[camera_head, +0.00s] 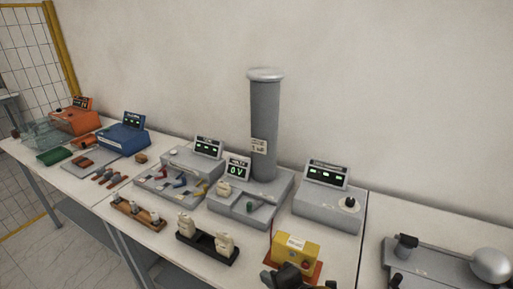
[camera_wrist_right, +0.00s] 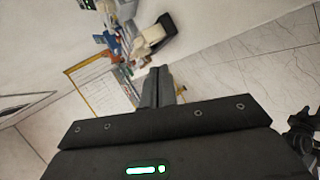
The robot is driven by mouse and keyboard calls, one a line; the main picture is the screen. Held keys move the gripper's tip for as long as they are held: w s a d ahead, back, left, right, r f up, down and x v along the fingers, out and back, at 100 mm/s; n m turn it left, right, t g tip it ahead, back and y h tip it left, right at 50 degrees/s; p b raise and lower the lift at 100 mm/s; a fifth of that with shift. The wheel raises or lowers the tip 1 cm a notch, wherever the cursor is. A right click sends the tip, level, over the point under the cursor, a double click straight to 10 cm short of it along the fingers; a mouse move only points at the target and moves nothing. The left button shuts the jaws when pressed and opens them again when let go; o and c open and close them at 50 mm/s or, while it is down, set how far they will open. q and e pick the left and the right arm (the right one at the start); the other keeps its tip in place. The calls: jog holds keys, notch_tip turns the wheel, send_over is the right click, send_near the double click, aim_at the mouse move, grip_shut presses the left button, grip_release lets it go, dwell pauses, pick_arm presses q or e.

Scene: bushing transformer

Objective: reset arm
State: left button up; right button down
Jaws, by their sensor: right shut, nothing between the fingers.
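My right gripper (camera_head: 270,277) shows as a dark shape at the bottom edge of the head view, in front of the yellow box (camera_head: 296,250). In the right wrist view my right gripper (camera_wrist_right: 159,72) has its two dark fingers together, with nothing between them. Its fingers point over the tiled floor and the bench end, apart from any object. Most of the right arm is out of the head view. I cannot make out my left gripper in either view.
A long white bench (camera_head: 75,183) runs along the wall. It carries a tall grey column (camera_head: 263,125), grey display units (camera_head: 327,203), a black holder with white bushings (camera_head: 205,246), a wooden holder (camera_head: 138,213), a blue unit (camera_head: 123,138) and an orange unit (camera_head: 73,120). A silver-domed device (camera_head: 490,265) stands right.

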jog(key=s+d+f+m+g+h, duration=0.3)
jog(key=s+d+f+m, duration=0.55)
jog(key=d+m, duration=0.25)
jog(key=s+d+f+m+g+h, duration=0.35)
jog(key=s+d+f+m, duration=0.35)
jog(key=s+d+m, duration=0.35)
notch_tip(320, 180, down, 30)
jog(key=s+b, duration=0.2)
jog(key=b, duration=0.2)
jog(key=s+d+f+g+b, duration=0.2)
jog(key=s+d+f, duration=0.1)
jog(key=s+f, duration=1.3)
notch_tip(320, 180, down, 2)
jog(key=shift+f+h, duration=0.1)
jog(key=shift+h, duration=0.25)
